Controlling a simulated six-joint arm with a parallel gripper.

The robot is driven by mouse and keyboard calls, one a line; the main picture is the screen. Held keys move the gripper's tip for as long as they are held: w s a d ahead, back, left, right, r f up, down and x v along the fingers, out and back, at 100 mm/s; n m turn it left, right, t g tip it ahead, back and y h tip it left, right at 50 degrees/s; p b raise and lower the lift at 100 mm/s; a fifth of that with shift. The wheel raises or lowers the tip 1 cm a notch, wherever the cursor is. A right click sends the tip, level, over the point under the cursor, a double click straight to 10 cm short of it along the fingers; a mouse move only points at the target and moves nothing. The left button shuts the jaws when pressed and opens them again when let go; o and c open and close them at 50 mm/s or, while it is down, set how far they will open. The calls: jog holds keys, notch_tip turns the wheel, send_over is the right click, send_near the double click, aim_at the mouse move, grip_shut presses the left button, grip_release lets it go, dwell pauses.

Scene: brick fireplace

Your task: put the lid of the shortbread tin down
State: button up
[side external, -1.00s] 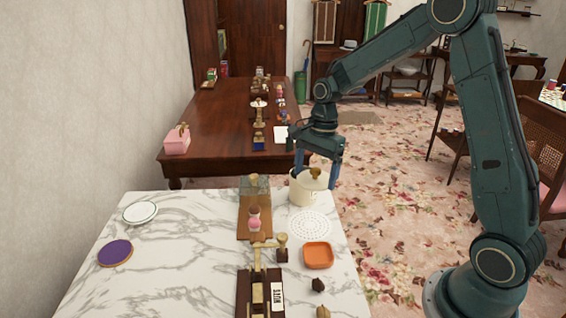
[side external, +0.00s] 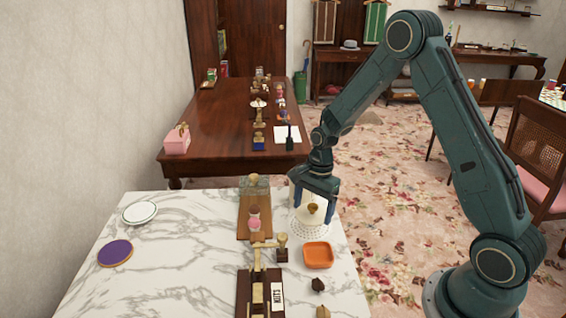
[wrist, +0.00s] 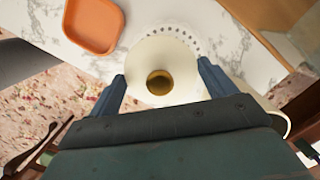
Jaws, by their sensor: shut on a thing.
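The cream lid (side external: 312,219) with its round brass knob is between the fingers of my gripper (side external: 314,213). The wrist view shows the lid (wrist: 185,62) from above, with one blue finger at each side of its rim. My gripper is shut on the lid. The lid is over the white lace doily (side external: 299,233), whose dotted edge shows past the rim. Whether the lid touches the doily I cannot tell. The cream tin (side external: 293,188) stands behind my gripper and is mostly hidden.
An orange dish (side external: 318,255) stands just in front of the doily. A wooden board (side external: 252,233) with a pink-based object lies to the left. A brass-and-wood device (side external: 256,290) is nearer the front.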

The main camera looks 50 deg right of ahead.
aim_at(312, 215)
jog(key=shift+f, duration=2)
jog(key=shift+f, duration=0.15)
jog(key=o, duration=0.8)
jog(key=shift+o, duration=0.2)
jog(key=shift+r, duration=0.2)
jog(key=r, duration=0.4)
jog(key=d+r, duration=0.1)
jog(key=r, duration=0.6)
jog(key=shift+d+r, duration=0.3)
jog(key=shift+d, duration=0.05)
jog(key=shift+r, duration=0.1)
